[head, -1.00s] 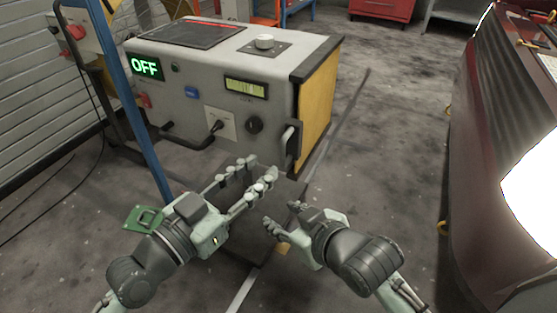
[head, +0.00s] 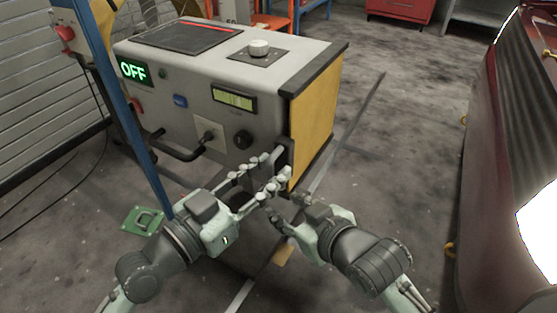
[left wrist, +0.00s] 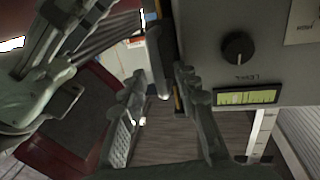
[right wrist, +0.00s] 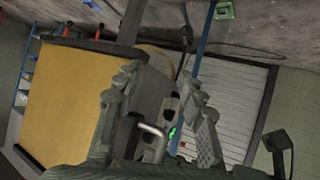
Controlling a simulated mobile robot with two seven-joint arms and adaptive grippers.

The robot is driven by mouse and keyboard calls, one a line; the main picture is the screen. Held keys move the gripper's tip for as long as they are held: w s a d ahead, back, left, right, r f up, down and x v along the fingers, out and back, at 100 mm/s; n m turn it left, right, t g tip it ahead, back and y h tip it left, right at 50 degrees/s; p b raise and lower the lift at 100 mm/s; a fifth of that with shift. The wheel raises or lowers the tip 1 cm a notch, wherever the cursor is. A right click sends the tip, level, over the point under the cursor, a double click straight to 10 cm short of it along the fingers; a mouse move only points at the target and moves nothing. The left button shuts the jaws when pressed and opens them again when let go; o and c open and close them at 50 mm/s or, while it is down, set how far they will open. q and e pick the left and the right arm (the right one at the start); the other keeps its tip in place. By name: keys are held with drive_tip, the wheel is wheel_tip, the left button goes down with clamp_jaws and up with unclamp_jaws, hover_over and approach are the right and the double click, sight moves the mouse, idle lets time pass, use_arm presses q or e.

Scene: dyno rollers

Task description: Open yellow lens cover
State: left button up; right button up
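A yellow panel (head: 312,127) covers the right side of a grey machine (head: 190,120); it fills much of the right wrist view (right wrist: 80,100). It looks flat against the machine. A dark upright handle (head: 285,155) sits at the machine's front right corner, and also shows in the left wrist view (left wrist: 158,62). My left gripper (head: 267,180) is at this handle, its fingers apart on either side of it (left wrist: 162,78). My right gripper (head: 284,207) is just below and right, near the panel's lower front corner, with fingers apart (right wrist: 160,78). Whether either touches the handle is unclear.
The machine has a green OFF display (head: 134,72), a dial (head: 259,47) on top and a front bar (head: 180,152). A blue post (head: 113,100) stands at the left. A dark red car body (head: 505,150) stands at the right.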

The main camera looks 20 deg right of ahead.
use_arm(q)
drive_tip(key=shift+w+d, duration=0.2)
drive_tip(key=shift+d, duration=0.15)
clamp_jaws()
idle(0.3)
